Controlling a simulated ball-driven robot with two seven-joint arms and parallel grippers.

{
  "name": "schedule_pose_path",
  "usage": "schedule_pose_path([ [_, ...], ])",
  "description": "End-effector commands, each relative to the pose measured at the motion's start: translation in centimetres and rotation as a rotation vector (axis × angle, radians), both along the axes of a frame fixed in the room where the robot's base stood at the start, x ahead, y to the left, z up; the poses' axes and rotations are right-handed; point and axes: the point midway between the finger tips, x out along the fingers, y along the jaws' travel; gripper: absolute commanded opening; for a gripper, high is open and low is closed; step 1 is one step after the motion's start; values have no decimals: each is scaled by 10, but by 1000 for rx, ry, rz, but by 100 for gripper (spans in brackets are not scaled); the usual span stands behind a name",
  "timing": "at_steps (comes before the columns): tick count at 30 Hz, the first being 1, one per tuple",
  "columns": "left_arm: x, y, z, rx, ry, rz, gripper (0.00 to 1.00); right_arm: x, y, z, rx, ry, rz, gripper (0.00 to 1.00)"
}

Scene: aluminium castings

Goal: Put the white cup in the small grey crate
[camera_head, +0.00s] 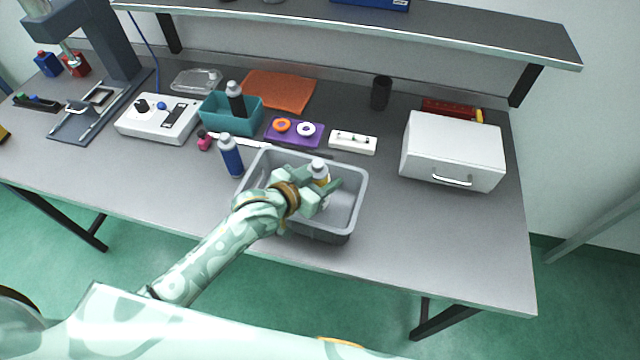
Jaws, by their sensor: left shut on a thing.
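The small grey crate (354,213) stands on the bench near its front edge, with its inside partly covered by my arm. I see no white cup on the bench. My right gripper is out of view.
A blue bottle (230,156) stands close to the crate's left side. Behind are a teal bin (220,117), a purple tray (294,141) and a white block (352,142). A white box (453,146) stands right. The bench right of the crate is clear.

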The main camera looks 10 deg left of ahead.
Motion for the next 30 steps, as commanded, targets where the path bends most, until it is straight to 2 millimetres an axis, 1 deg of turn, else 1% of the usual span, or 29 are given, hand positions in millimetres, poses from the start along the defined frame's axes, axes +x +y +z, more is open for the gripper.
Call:
schedule_pose_path([
  [1,-1,2,-14,2,4,2,25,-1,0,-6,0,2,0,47],
  [4,-1,2,-23,3,3,1,25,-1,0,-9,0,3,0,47],
  [12,-1,2,-24,3,2,1,25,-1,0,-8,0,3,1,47],
  [15,-1,2,-27,2,2,2,25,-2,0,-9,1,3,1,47],
  [16,-1,2,-27,3,3,2,52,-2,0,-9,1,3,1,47],
  [17,-1,2,-27,2,2,2,60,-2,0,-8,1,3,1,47],
  [18,-1,2,-27,3,3,2,71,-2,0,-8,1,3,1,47],
  [26,-1,2,-26,3,3,2,71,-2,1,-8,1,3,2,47],
  [28,-1,2,-23,3,2,1,71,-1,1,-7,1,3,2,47],
  [30,-8,6,-21,4,4,1,71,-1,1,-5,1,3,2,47],
])
